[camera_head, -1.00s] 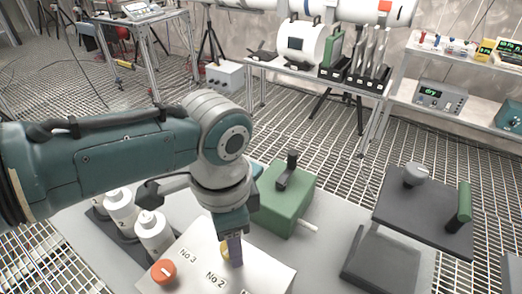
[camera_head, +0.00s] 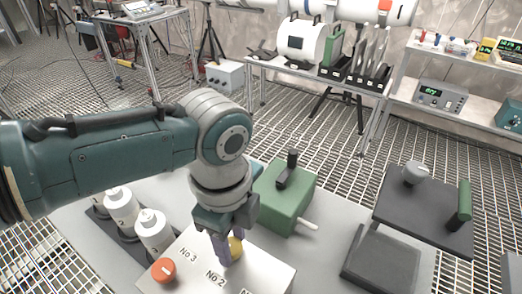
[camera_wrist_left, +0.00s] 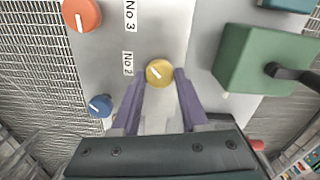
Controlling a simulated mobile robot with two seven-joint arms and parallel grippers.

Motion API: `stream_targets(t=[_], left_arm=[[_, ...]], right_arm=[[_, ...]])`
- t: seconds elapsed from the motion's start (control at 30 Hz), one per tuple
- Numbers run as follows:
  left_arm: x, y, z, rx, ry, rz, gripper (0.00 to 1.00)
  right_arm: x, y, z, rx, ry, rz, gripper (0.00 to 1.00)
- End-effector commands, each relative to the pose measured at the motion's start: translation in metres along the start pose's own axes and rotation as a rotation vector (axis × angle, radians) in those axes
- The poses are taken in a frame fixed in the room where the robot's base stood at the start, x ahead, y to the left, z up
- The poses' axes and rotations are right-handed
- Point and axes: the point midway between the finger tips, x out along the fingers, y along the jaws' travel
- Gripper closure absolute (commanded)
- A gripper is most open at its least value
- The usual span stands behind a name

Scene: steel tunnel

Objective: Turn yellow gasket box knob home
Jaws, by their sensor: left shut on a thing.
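The yellow knob (camera_head: 237,247) sits on the pale gasket box (camera_head: 190,250), by the label No 2. My left gripper (camera_head: 230,258) comes down on it from above, and its two purple fingers are shut on the knob. In the left wrist view the yellow knob (camera_wrist_left: 159,72) lies between the fingertips (camera_wrist_left: 160,77), its pale pointer line slanting. The fingers partly cover the knob in the head view. An orange-red knob (camera_head: 164,270) is on the same box by No 3. A blue knob (camera_wrist_left: 100,105) shows in the wrist view. My right gripper is not in view.
A green box with a black handle (camera_head: 287,200) stands close beside the gripper. White bottles (camera_head: 153,231) stand in a dark rack to the left. A dark stand (camera_head: 420,210) with a grey knob and green handle is at the right.

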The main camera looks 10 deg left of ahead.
Motion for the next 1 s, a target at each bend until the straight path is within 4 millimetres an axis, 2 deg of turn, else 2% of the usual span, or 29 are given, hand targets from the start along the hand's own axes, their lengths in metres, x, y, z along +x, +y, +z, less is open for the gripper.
stream_targets(t=[0.57, 0.6, 0.83, 1.0], left_arm=[[-0.0022, -0.0007, -0.0021, 0.033, 0.005, -0.001, 1.0], [-0.0023, -0.0007, -0.002, 0.033, 0.004, -0.001, 0.53], [-0.0012, -0.0003, -0.001, 0.032, 0.002, 0.0, 0.27], [-0.0007, -0.0001, -0.0005, 0.032, 0.001, 0.0, 0.26]], right_arm=[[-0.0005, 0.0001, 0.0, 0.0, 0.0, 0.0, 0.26], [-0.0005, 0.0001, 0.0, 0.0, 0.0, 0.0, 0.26], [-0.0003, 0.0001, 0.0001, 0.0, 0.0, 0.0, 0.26], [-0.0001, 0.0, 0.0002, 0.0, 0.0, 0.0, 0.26]])
